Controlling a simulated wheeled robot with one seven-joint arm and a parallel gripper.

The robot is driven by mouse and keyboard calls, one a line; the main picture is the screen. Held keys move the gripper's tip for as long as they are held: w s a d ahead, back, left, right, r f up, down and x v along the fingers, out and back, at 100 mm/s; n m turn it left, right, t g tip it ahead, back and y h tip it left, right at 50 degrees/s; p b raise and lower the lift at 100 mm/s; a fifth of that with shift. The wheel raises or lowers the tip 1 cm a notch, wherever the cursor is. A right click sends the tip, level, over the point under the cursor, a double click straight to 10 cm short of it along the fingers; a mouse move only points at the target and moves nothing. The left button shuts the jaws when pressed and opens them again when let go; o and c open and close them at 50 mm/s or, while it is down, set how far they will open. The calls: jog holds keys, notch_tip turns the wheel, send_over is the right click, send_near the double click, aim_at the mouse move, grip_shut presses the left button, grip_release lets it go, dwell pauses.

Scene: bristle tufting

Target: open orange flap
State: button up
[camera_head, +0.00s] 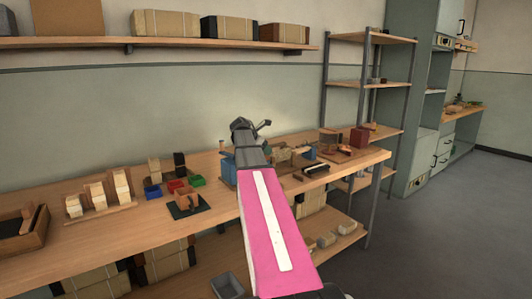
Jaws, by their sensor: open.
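A small orange-brown box (187,198) stands on a dark square mat (190,211) near the front of the workbench, left of my arm. It is the most orange thing in view, but I cannot tell whether it has a flap or how that stands. My gripper (252,125), dark grey at the end of my pink arm, is open above the bench. It looks empty and is up and to the right of the orange-brown box, apart from it. My arm hides part of the bench behind it.
Small red (177,186), blue (152,191) and green (196,181) bins sit behind the box. A wooden rack (100,212) with pale blocks stands to the left. Fixtures and a dark brush-like piece (315,168) lie right of my arm. A shelf (150,41) hangs above.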

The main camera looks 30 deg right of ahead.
jog(key=shift+x, duration=0.9)
grip_shut()
jog(key=shift+r, duration=0.1)
